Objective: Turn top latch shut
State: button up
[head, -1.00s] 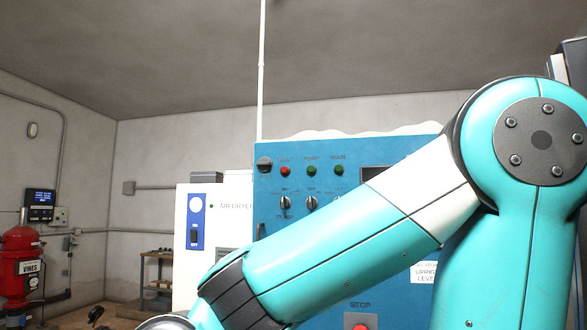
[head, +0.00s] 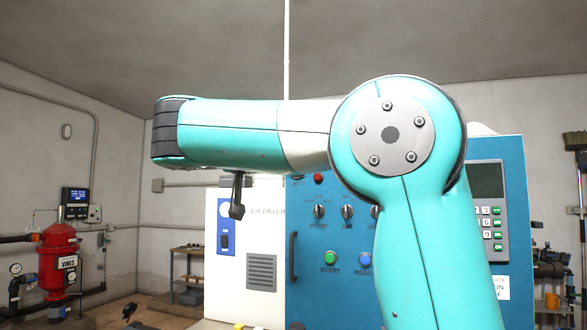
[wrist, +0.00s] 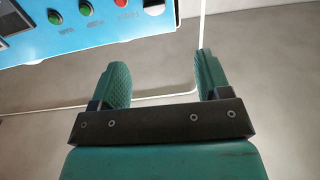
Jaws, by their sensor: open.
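I cannot make out a top latch in either view; my arm covers much of the blue cabinet (head: 333,228) in the head view. The cabinet has a dark vertical handle (head: 293,256) at its left edge. In the wrist view, my gripper (wrist: 164,75) is open and empty, with two green ribbed fingers wide apart. A corner of the blue cabinet (wrist: 95,38) shows at the top left of that view, apart from the fingers. The gripper's fingers are not clear in the head view.
A white air dryer unit (head: 262,272) stands left of the cabinet. A red tank (head: 57,262) with pipes and a small shelf (head: 187,272) are farther left. A keypad (head: 489,222) is on the cabinet's right. A thin white vertical pipe (head: 287,60) rises above the cabinet.

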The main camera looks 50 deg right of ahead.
jog(key=s+p+x, duration=0.1)
jog(key=p+x, duration=0.1)
jog(key=x, duration=1.5)
jog(key=shift+d+r+m, duration=0.3)
jog(key=shift+d+r, duration=0.1)
jog(key=c, duration=0.9)
